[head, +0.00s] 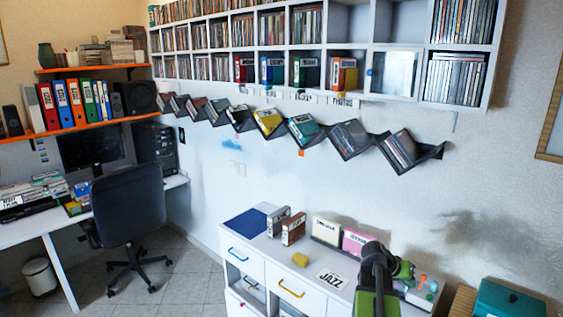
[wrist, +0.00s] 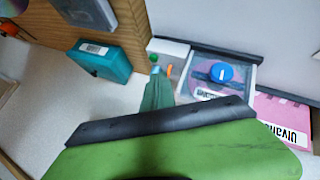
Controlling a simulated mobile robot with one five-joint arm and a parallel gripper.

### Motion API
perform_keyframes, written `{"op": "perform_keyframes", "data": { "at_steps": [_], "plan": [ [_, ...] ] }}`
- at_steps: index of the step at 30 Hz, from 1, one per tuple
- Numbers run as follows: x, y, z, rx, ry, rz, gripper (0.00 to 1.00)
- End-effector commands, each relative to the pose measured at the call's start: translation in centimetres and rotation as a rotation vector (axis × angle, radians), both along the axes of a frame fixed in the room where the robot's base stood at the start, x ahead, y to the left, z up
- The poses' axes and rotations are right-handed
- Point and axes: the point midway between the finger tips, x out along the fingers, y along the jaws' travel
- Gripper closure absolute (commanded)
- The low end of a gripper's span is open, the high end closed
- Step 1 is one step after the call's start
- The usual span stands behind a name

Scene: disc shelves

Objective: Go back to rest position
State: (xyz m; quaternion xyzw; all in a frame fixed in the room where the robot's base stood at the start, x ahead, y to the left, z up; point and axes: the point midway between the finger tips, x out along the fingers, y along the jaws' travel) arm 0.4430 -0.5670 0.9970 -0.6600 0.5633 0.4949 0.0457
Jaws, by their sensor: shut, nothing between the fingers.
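My arm and gripper (head: 404,270) are at the lower right of the head view, over the right end of the white cabinet (head: 262,240). In the wrist view my gripper (wrist: 157,85) shows as a narrow green tip beyond a broad green and black body. The gripper is shut and holds nothing. Its tip is beside a small white holder with orange and green pieces (wrist: 168,58). My arm hides part of the cabinet top.
A pink box (head: 357,242), a yellow block (head: 300,260) and a JAZZ card (head: 333,279) are on the cabinet. A teal box (head: 510,300) is to the right. The zigzag disc shelf (head: 350,140) and wall cubbies (head: 350,22) are above. An office chair (head: 128,210) stands left.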

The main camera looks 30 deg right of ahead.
Motion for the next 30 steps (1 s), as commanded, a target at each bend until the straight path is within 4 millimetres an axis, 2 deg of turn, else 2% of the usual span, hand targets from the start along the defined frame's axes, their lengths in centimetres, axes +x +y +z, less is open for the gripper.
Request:
{"op": "perform_keyframes", "data": {
  "at_steps": [1, 2, 5, 6, 8, 9, 11, 13, 14, 15, 18, 21, 24, 27, 30],
  "plan": [
    [2.4, 2.1, -0.1, 0.007, -0.005, 0.045, 1.00],
    [3.9, 3.5, -0.3, 0.015, -0.009, 0.072, 1.00],
    [9.2, 9.6, -0.9, 0.054, -0.023, 0.178, 1.00],
    [11.2, 12.6, -1.3, 0.077, -0.026, 0.225, 1.00],
    [13.9, 17.2, -1.8, 0.116, -0.026, 0.295, 1.00],
    [15.3, 20.4, -2.3, 0.146, -0.023, 0.342, 1.00],
    [17.1, 25.4, -2.9, 0.195, -0.016, 0.413, 1.00],
    [18.6, 31.3, -3.7, 0.257, 0.001, 0.497, 1.00],
    [19.0, 33.9, -4.0, 0.286, 0.010, 0.533, 1.00],
    [19.3, 37.4, -4.5, 0.328, 0.026, 0.584, 1.00],
    [18.9, 45.6, -5.6, 0.441, 0.073, 0.700, 1.00],
    [17.2, 52.0, -6.4, 0.560, 0.130, 0.797, 1.00],
    [14.5, 55.2, -6.9, 0.702, 0.185, 0.854, 1.00],
    [13.2, 56.9, -7.0, 0.784, 0.234, 0.903, 1.00],
    [13.0, 57.0, -7.0, 0.785, 0.255, 0.924, 1.00]
  ]
}}
